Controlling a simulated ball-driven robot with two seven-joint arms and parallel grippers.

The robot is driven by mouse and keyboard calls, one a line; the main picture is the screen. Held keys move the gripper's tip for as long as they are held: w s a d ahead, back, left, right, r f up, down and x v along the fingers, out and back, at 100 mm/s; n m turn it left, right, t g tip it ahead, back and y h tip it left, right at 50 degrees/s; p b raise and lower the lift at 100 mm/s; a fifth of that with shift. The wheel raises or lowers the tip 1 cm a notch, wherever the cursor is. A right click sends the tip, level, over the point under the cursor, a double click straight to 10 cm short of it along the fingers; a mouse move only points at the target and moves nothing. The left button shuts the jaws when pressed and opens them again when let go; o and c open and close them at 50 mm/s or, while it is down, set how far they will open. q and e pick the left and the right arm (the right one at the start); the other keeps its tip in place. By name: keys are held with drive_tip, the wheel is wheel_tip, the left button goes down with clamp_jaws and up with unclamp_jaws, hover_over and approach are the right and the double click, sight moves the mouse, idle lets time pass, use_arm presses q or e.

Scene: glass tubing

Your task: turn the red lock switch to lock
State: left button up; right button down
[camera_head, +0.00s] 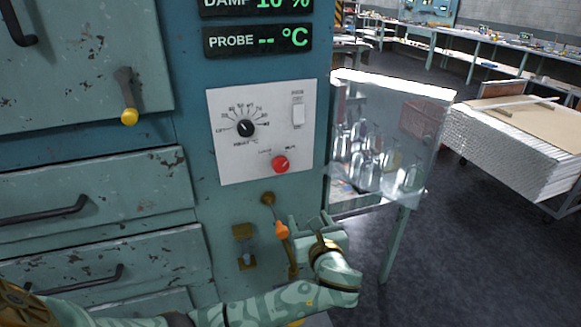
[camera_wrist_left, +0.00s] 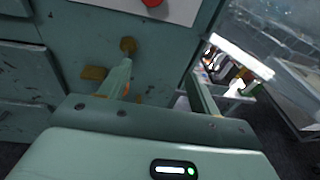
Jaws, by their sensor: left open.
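The red lock switch (camera_head: 280,163) is a round red knob at the lower right of the white control panel (camera_head: 236,168). Small lettering stands above it, too small to read surely. In the left wrist view the red switch (camera_wrist_left: 152,3) shows only in part at the top edge. My left gripper (camera_head: 309,220) is open and empty, below and a little right of the switch, apart from it. In the left wrist view my left gripper (camera_wrist_left: 162,78) has its two fingers spread, with the switch beyond them. My right gripper is not in view.
A black dial (camera_head: 245,128) and a white rocker switch (camera_head: 298,114) share the panel. An orange-handled lever (camera_head: 281,230) hangs beside my left gripper. An open glass door (camera_head: 385,130) stands to the right. A drawer handle (camera_head: 45,212) sticks out at left.

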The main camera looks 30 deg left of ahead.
use_arm(q)
wheel_tip(320, 180, up, 5)
drive_tip(key=s+m+y, duration=0.1)
drive_tip(key=y, duration=0.1)
drive_tip(key=b, duration=0.3)
approach(282, 166)
drive_tip(key=x, duration=0.9)
drive_tip(key=shift+w+a, duration=0.1)
drive_tip(key=shift+a, duration=0.05)
drive_tip(key=c, duration=1)
